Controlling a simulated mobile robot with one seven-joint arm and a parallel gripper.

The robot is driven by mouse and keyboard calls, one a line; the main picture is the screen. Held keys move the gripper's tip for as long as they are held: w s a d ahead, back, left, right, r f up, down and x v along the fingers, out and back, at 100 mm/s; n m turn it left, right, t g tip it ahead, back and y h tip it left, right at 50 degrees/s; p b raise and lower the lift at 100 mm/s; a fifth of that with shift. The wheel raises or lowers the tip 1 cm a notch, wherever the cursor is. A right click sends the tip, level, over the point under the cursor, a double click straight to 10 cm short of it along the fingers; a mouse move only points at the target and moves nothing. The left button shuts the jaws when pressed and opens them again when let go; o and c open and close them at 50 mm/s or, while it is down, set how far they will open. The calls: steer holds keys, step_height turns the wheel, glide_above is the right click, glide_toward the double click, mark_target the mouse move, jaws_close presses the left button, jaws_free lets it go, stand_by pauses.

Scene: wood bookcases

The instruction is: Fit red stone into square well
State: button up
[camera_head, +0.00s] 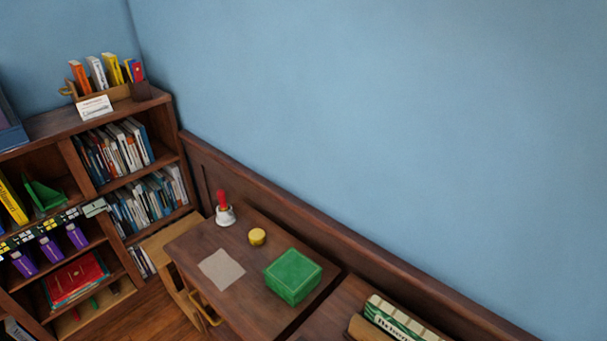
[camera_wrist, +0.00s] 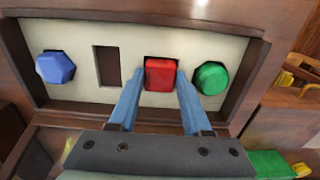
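In the wrist view, the red stone (camera_wrist: 160,75) is a squarish block at a dark-edged opening in a pale panel (camera_wrist: 75,92). A thin dark strip of the square well (camera_wrist: 161,57) shows above it; how deep the stone sits is hidden. My gripper (camera_wrist: 160,80) has its two blue fingers at the left and right sides of the stone, close against it. The fingers look shut on it, though contact is hard to see. The head view shows neither the panel, the stone nor my gripper.
A blue stone (camera_wrist: 55,67), an empty upright slot (camera_wrist: 107,66) and a green stone (camera_wrist: 211,78) are also on the panel. A raised wood frame (camera_wrist: 232,112) borders it. The head view shows a desk (camera_head: 216,242) with a green box (camera_head: 293,276), and bookcases.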

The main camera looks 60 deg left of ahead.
steer(key=o, duration=0.4)
step_height(320, 180, up, 12)
steer(key=shift+r, duration=0.2)
stand_by(0.4)
